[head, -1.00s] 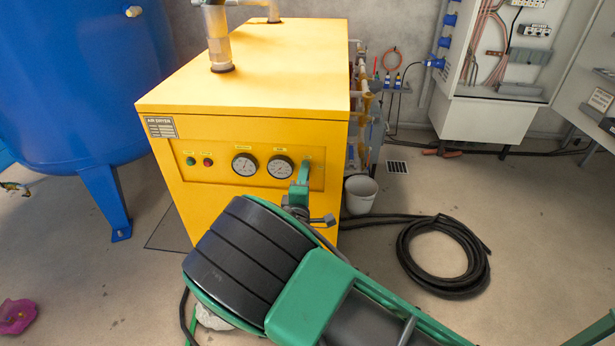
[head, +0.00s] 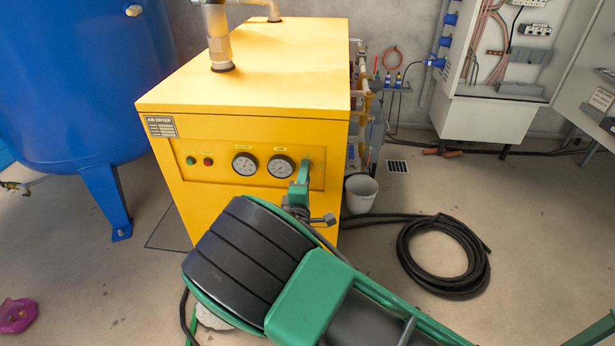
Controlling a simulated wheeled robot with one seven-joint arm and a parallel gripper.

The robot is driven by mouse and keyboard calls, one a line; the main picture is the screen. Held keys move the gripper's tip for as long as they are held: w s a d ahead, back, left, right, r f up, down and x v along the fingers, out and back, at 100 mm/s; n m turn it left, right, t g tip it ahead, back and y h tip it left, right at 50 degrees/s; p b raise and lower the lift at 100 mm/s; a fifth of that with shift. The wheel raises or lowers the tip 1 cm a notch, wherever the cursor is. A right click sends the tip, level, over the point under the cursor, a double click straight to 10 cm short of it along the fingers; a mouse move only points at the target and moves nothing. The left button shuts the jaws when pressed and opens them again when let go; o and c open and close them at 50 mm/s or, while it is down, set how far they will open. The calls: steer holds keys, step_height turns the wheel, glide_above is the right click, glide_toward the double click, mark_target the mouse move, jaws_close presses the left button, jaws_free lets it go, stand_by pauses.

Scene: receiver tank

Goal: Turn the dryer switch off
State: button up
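The yellow air dryer (head: 240,215) stands in the middle of the head view. Its front panel has a green button or lamp (head: 190,160), a red one (head: 208,161) and two round gauges (head: 245,164). The dryer switch cannot be made out; the right end of the panel is behind my gripper. My gripper (head: 304,170) is at the right end of that panel, with a green finger pointing up against or close to the front face. Whether it touches the panel, and how far its fingers are apart, cannot be told.
A blue tank (head: 80,80) stands at the left. A coiled black hose (head: 445,255) and a white bucket (head: 361,193) are on the floor to the right of the dryer. An open electrical cabinet (head: 485,120) is at the back right. A pink object (head: 16,315) lies at the lower left.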

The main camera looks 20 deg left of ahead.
steer(key=v, duration=1)
steer(key=shift+s, duration=0.25)
steer(key=shift+d, duration=0.15)
